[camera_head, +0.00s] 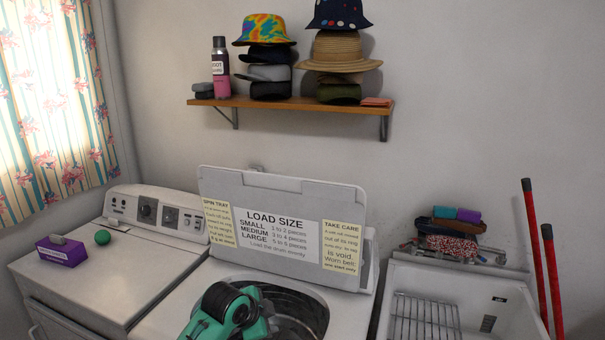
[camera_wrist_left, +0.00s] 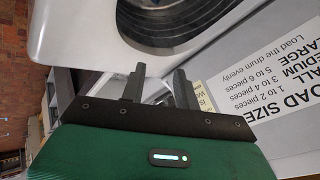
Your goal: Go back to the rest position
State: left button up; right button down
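My left gripper (camera_head: 228,312), green and black, is over the front left of the open washer's drum opening (camera_head: 300,305) at the bottom of the head view. In the left wrist view its two dark fingers (camera_wrist_left: 159,84) stand apart with nothing between them. The fingertips are hard to make out in the head view. The pale washer rim (camera_wrist_left: 85,35) and the dark drum (camera_wrist_left: 180,20) lie beyond the fingers in the wrist view. My right gripper is in neither view.
The raised washer lid (camera_head: 285,190) with its load-size sign stands behind the gripper. A white machine (camera_head: 95,275) at left carries a purple box (camera_head: 63,251) and a green ball (camera_head: 102,237). A utility tub (camera_head: 480,285) with a wire rack is at right, beside red-handled tools (camera_head: 535,240).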

pick_arm(q)
jog(key=s+a+f+n, duration=0.2)
jog(key=s+f+n, duration=0.1)
jog(key=s+f, duration=0.5)
jog(key=s+a+f+n+g+y, duration=0.1)
jog(key=s+a+n, duration=0.3)
jog(key=s, duration=0.7)
jog(key=s+a+f+n+g+y, duration=0.1)
jog(key=s+a+f+n+y, duration=0.2)
jog(key=s, duration=0.7)
jog(key=s+a+n+g, duration=0.1)
jog(key=s+a+n, duration=0.4)
jog(key=s, duration=0.6)
notch_tip(320, 180, down, 32)
jog(key=m+g, duration=0.1)
jog(key=m, duration=0.1)
jog(key=s+a+f, duration=0.2)
jog(key=s+f, duration=0.7)
jog(key=s+a+f+g, duration=0.1)
jog(key=s+a+f, duration=0.1)
jog(key=s+f, duration=0.7)
jog(key=shift+s+f+g, duration=0.3)
jog(key=shift+s+f, duration=0.1)
jog(key=shift+s, duration=0.4)
